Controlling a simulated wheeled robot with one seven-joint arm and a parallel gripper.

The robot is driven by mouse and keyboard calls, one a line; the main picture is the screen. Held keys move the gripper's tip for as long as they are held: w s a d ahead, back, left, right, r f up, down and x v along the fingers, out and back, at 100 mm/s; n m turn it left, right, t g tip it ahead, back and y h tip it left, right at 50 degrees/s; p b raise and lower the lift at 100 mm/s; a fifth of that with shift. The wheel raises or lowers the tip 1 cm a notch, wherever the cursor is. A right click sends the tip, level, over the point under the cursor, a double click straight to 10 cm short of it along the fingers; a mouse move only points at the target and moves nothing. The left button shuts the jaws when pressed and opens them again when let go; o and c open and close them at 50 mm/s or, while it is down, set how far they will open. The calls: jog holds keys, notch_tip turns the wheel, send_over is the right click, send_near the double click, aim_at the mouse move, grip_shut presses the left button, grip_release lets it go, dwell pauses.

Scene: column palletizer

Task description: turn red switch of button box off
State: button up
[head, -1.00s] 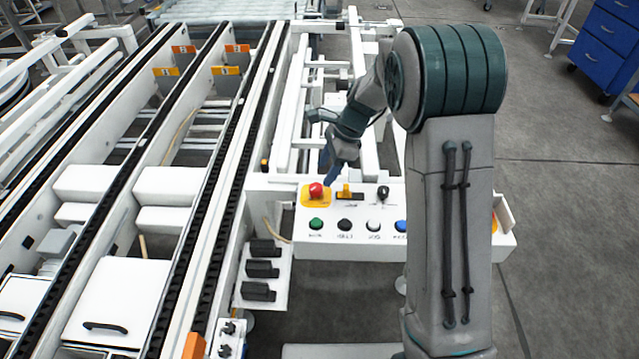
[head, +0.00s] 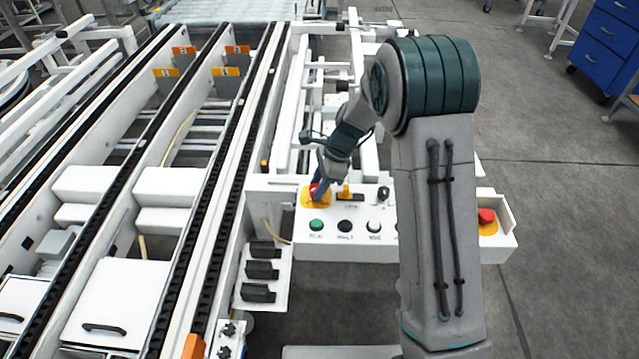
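The button box (head: 360,247) is a white panel beside the conveyor in the head view. A red knob (head: 313,187) sits on a yellow plate at its upper left, partly hidden by my gripper. A yellow-orange switch (head: 346,191) and a black switch (head: 383,193) sit to its right. A second red knob (head: 486,215) is on a yellow plate at the right end.
Green (head: 316,225), black (head: 345,226) and white (head: 374,227) buttons line the box's front. My arm hides part of the panel. Black handles (head: 262,270) are on a white plate at lower left.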

jog(key=shift+w+n, duration=0.1)
jog(key=shift+n, duration=0.3)
jog(key=n+g+p, duration=0.1)
jog(key=n, duration=0.2)
jog(key=shift+r+h+p, duration=0.1)
jog(key=shift+h+p, duration=0.2)
jog(key=shift+p, duration=0.05)
jog(key=n+g, duration=0.1)
jog(key=n, duration=0.1)
jog(key=n+h+p, duration=0.1)
jog(key=n, duration=0.2)
jog(key=shift+w+a+g+h, duration=0.2)
jog(key=shift+g+h, duration=0.1)
jog(key=shift+g, duration=0.1)
jog(key=n, duration=0.2)
jog(key=n+h, duration=0.1)
jog(key=n, duration=0.2)
jog(key=shift+a+g+h+p, duration=0.1)
jog(key=shift+g+h+p, duration=0.2)
jog(key=shift+g+p, duration=0.1)
jog(key=shift+a+n+h, duration=0.15)
jog(key=shift+n+h, duration=0.65)
jog(key=shift+n, duration=1.2)
jog(key=o, duration=1)
